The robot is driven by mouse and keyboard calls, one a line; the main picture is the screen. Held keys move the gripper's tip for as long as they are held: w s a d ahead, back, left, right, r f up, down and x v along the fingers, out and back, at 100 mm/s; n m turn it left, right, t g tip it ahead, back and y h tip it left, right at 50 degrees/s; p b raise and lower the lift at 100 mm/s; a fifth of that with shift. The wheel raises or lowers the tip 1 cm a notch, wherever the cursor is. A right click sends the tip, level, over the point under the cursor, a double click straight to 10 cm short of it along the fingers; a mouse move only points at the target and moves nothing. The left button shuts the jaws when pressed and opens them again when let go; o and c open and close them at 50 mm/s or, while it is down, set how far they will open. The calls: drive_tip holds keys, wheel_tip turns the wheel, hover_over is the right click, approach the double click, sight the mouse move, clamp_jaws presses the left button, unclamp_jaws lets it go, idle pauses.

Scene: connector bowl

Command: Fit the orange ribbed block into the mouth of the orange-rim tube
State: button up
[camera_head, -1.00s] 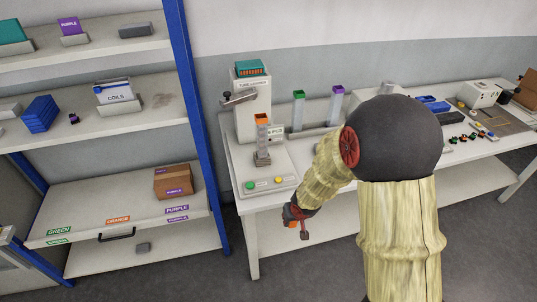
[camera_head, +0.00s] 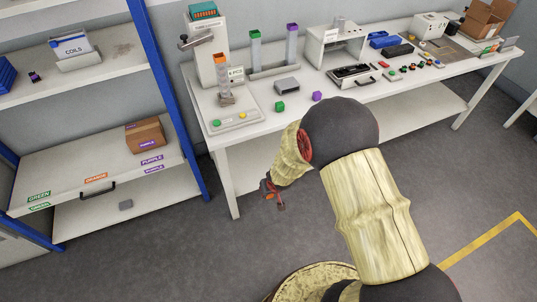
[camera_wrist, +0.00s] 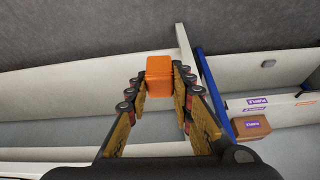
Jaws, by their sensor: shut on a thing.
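The orange ribbed block (camera_wrist: 158,72) is between the fingertips of my gripper (camera_wrist: 160,86) in the wrist view, and the fingers are shut on it. In the head view my gripper (camera_head: 272,194) hangs in front of the bench's front edge, below the bench top. The block is too small there to make out clearly. The orange-rim tube (camera_head: 224,78) stands upright on the grey base at the bench's left end, its orange rim at the top. My gripper is below and to the right of it in the picture, well apart.
A green-rim tube (camera_head: 255,52) and a purple-rim tube (camera_head: 291,43) stand behind. A green block (camera_head: 280,106) and a purple block (camera_head: 317,96) lie on the bench (camera_head: 255,128). A blue-posted shelf (camera_head: 165,80) stands left. The floor in front is clear.

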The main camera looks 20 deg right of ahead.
sight(269, 198)
drive_tip(key=f, duration=0.1)
drive_tip(key=s+f, duration=0.1)
drive_tip(key=f, duration=0.1)
drive_tip(key=shift+s+a, duration=0.15)
drive_tip(key=shift+s, duration=0.15)
drive_tip(key=shift+f, duration=0.15)
drive_tip(key=shift+a, duration=0.1)
drive_tip(key=shift+f, duration=0.1)
drive_tip(key=shift+d, duration=0.25)
drive_tip(key=shift+w+f, duration=0.1)
